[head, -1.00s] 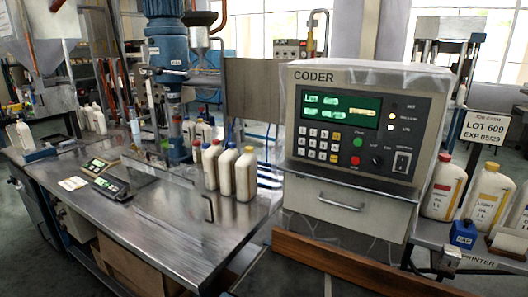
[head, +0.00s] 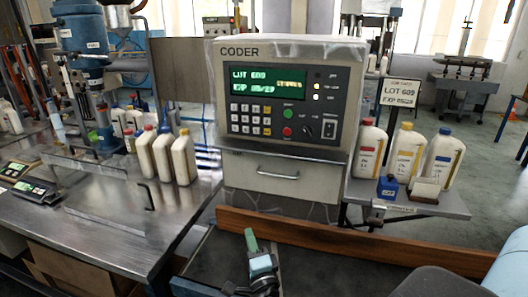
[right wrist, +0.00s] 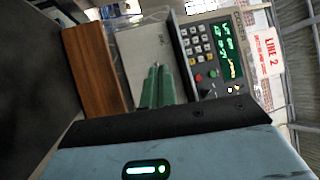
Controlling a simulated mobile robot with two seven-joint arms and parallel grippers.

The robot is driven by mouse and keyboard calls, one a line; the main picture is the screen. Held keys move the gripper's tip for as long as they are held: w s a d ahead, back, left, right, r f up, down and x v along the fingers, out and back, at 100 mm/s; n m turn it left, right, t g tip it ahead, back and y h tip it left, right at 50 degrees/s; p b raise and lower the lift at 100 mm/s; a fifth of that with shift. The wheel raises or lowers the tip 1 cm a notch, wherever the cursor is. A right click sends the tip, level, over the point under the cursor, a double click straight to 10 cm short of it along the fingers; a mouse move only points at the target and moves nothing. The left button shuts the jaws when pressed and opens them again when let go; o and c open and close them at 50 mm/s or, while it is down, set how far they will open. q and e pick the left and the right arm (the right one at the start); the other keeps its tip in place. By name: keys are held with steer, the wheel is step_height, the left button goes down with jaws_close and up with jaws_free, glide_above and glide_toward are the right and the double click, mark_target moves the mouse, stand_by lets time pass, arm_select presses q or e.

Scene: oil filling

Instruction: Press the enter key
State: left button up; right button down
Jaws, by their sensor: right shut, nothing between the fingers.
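The coder (head: 285,95) is a grey box with a dark front panel. Its green display (head: 268,79) reads LOT 609 and EXP 05/29, with yellow text at the right. The keypad (head: 250,119) has white and yellow keys; their labels are too small to tell which is enter. A green button (head: 289,112) and a red button (head: 287,132) are to its right. My right gripper (head: 250,236) is below and in front of the coder, apart from it. In the right wrist view its green fingers (right wrist: 157,70) are shut and empty, with the keypad (right wrist: 195,40) beyond to the right.
A drawer (head: 277,175) with a handle is under the panel. A wooden board (head: 350,243) runs along the front. Bottles stand on the left bench (head: 110,215) and on the right shelf (head: 430,207). A sign (head: 398,92) reads LOT 609. Space before the panel looks clear.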

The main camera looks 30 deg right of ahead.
steer(key=w+d+r+m+g+h, duration=0.3)
steer(key=w+r+m, duration=0.3)
steer(key=m, duration=0.6)
steer(key=w+d+r+m+g+h, duration=0.4)
steer(key=w+r+m+g+h, duration=0.1)
steer(key=r+m, duration=0.6)
steer(key=shift+w+d+m, duration=0.25)
steer(key=shift+w+m, duration=0.25)
steer(key=shift+m, duration=0.7)
